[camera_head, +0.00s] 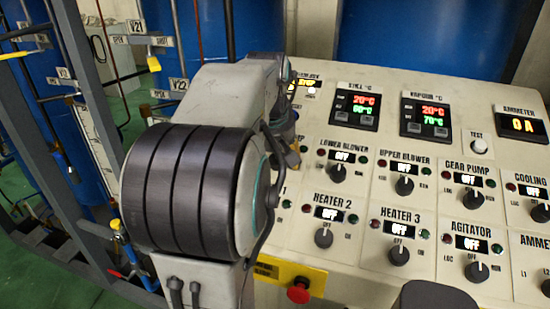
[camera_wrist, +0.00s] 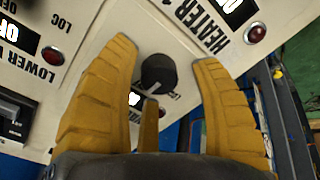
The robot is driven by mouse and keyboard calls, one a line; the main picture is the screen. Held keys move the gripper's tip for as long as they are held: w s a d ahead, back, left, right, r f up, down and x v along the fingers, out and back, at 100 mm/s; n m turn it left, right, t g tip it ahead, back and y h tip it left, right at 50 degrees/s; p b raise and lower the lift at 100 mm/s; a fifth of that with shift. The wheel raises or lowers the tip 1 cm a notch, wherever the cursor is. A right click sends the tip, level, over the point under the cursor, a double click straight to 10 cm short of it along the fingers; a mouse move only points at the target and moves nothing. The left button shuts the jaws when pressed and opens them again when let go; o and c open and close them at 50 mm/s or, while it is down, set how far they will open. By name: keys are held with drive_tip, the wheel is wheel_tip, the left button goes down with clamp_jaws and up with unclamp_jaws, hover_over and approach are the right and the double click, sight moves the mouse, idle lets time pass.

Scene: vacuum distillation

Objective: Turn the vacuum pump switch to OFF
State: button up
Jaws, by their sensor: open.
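My gripper (camera_wrist: 163,52) is open over the panel, with one yellow finger on each side of a dark round knob (camera_wrist: 158,72). This knob lies beside the HEATER 1 and LOWER BLOWER labels, in the vacuum pump switch's place; its own name is hidden. Its white mark points down and slightly left in the wrist view. A lit display (camera_wrist: 134,98) below it is mostly hidden by a finger, so its reading cannot be told. I cannot tell whether the fingers touch the knob. In the head view, my arm hides the knob and most of the gripper.
The LOWER BLOWER knob (camera_head: 337,173) and HEATER 2 knob (camera_head: 324,237) stand close by on the panel, both reading OFF. A red emergency button (camera_head: 299,290) sits on the front edge. Blue tanks and a grey metal frame (camera_head: 75,120) stand at the left.

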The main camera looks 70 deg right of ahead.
drive_tip(key=v, duration=1.2)
idle(0.8)
